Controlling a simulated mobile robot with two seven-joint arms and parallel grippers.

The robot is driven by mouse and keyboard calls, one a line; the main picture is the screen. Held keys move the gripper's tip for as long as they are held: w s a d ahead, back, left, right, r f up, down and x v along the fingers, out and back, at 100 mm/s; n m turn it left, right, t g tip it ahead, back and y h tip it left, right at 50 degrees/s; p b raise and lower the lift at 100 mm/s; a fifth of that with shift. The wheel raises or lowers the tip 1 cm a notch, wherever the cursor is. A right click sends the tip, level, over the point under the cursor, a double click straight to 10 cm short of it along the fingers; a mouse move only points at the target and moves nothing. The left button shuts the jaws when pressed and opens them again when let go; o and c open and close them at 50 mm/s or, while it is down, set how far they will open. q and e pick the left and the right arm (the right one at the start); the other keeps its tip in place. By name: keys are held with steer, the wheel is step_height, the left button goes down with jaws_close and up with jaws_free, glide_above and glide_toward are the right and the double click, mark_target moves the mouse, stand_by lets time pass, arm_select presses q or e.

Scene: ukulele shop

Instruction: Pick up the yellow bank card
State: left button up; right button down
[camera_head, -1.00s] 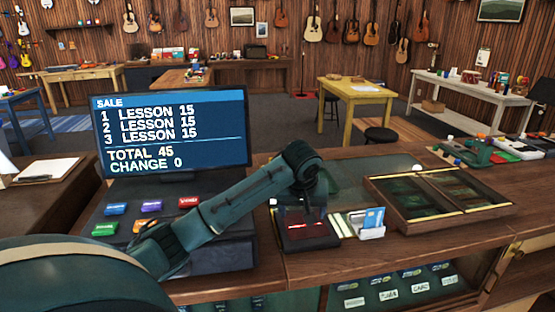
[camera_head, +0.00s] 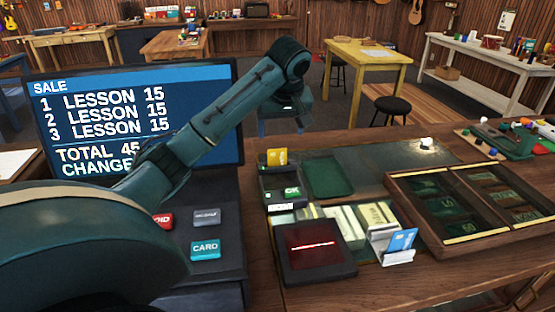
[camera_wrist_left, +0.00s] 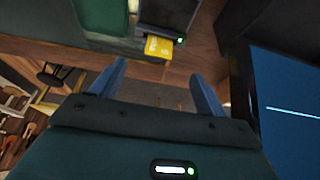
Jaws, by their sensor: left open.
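The yellow bank card (camera_head: 277,157) stands up at the far end of a black card terminal (camera_head: 284,190) with a green-lit display, partly inside it. In the left wrist view the card (camera_wrist_left: 158,47) sticks out of the terminal (camera_wrist_left: 166,14). My left gripper (camera_head: 284,122) is above and beyond the card in the head view. Its open blue fingers (camera_wrist_left: 157,72) lie to either side of the card's line in the wrist view, with the card ahead of the tips and nothing between them. My right gripper is not in view.
The sale screen (camera_head: 140,115) stands close on the left. A dark pad with a red line (camera_head: 315,250), a holder with a blue card (camera_head: 390,245), a green tray (camera_head: 328,176) and a wooden compartment tray (camera_head: 470,205) share the counter. A black stool (camera_head: 393,106) stands beyond.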

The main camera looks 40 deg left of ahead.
arm_select(q)
glide_above(277, 158)
steer(key=s+d, duration=0.2)
steer(key=d, duration=0.1)
step_height(277, 158, down, 6)
steer(key=shift+a+p+x, duration=0.15)
steer(key=shift+p+x, duration=0.25)
steer(key=shift+x, duration=1.05)
steer(key=shift+a+p+x, duration=0.15)
steer(key=shift+p+x, duration=0.2)
steer(key=shift+x, duration=1.05)
steer(key=shift+w+r, duration=0.1)
steer(key=shift+r, duration=0.05)
steer(key=shift+c, duration=0.3)
steer(key=c, duration=1)
